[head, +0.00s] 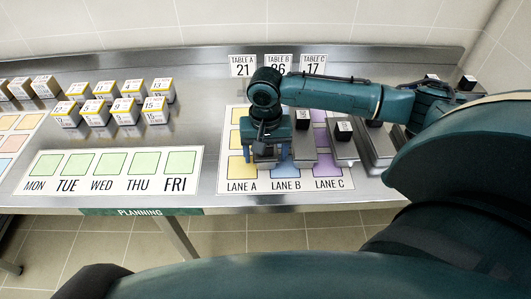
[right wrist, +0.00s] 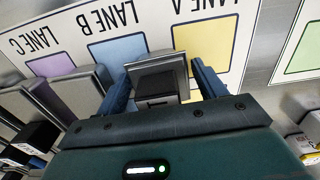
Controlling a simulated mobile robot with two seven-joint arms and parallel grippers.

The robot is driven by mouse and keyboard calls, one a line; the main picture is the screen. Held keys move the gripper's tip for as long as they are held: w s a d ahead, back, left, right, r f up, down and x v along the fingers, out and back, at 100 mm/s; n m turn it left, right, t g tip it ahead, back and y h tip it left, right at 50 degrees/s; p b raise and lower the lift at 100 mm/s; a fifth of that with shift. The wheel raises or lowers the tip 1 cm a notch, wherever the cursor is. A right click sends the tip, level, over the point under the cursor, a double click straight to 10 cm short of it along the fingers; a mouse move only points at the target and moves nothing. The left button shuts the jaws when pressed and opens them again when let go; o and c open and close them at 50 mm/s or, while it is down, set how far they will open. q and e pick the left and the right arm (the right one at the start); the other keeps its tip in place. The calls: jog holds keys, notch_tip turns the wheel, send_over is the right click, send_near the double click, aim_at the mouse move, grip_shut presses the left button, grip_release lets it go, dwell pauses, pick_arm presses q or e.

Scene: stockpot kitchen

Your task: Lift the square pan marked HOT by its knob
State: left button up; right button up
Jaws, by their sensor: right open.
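My right gripper (head: 266,156) points down over the lane mat, its blue fingers open near the lane A and B squares. In the right wrist view the two fingers (right wrist: 163,82) stand on either side of a grey square piece with a dark top (right wrist: 158,75). I cannot tell whether they touch it. Several grey square pans with black knobs and white labels stand to its right: one pan (head: 301,147) close beside the gripper, another pan (head: 343,155) further right. The knob labels are too small to read, so I cannot tell which is marked HOT. My left gripper is out of view.
The lane mat (head: 231,190) lies near the steel counter's front edge. The weekday mat (head: 112,191) lies left of it, with several white-labelled blocks (head: 125,111) behind. Table signs (head: 243,67) stand at the back wall. Bare counter (head: 200,125) shows between blocks and lane mat.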

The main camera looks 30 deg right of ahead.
jog(key=shift+c, duration=0.4)
jog(key=c, duration=0.8)
jog(key=shift+r, duration=0.1)
jog(key=shift+c, duration=0.2)
